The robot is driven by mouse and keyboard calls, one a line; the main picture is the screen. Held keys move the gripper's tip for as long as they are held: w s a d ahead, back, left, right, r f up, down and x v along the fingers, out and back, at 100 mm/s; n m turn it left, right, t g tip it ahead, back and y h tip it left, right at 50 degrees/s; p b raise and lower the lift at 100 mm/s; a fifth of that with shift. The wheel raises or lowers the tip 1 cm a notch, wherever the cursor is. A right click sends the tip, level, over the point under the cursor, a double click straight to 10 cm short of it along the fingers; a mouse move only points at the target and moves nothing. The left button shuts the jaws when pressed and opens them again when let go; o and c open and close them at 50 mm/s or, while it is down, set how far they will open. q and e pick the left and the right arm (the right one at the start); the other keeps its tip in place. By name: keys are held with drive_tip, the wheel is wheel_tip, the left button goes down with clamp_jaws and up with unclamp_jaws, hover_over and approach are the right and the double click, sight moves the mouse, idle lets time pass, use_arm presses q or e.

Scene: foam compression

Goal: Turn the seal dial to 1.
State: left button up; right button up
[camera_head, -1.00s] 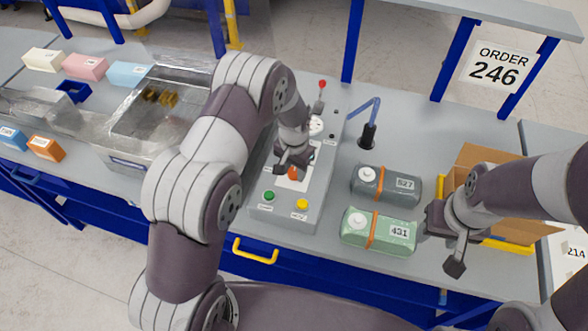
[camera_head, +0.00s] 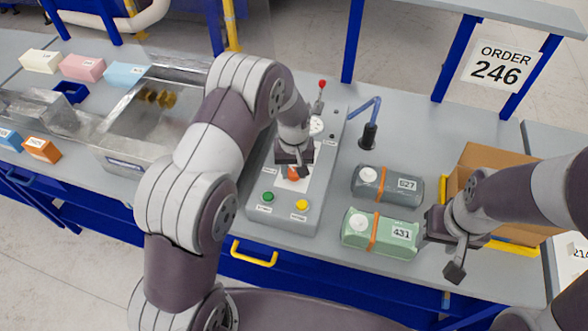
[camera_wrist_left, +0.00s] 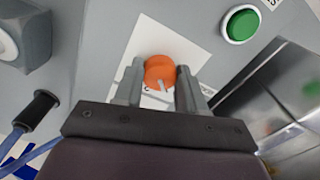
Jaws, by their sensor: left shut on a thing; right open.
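The seal dial (camera_wrist_left: 163,72) is an orange knob on a white label plate (camera_wrist_left: 150,42) on the grey control panel. In the head view the dial (camera_head: 293,175) shows just below my left gripper (camera_head: 294,165). In the left wrist view my left gripper (camera_wrist_left: 160,82) has one finger on each side of the dial, shut on it. The pointer mark on the dial is light; the numbers on the plate are mostly hidden by the fingers. My right gripper (camera_head: 452,258) is open and empty, right of the green canister.
A green button (camera_head: 267,197) and a yellow button (camera_head: 302,204) sit on the panel's near part. A red-tipped lever (camera_head: 321,86) stands at its far end. A green canister (camera_head: 397,238) and a grey canister (camera_head: 402,187) lie to the right, before an open cardboard box (camera_head: 500,160).

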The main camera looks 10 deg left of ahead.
sight(294, 172)
use_arm(q)
drive_tip(key=shift+w+r, duration=0.1)
idle(0.3)
drive_tip(key=o, duration=1.1)
drive_tip(key=shift+r, duration=0.15)
drive_tip(key=shift+r+b, duration=1.65)
drive_tip(key=shift+r, duration=4.5)
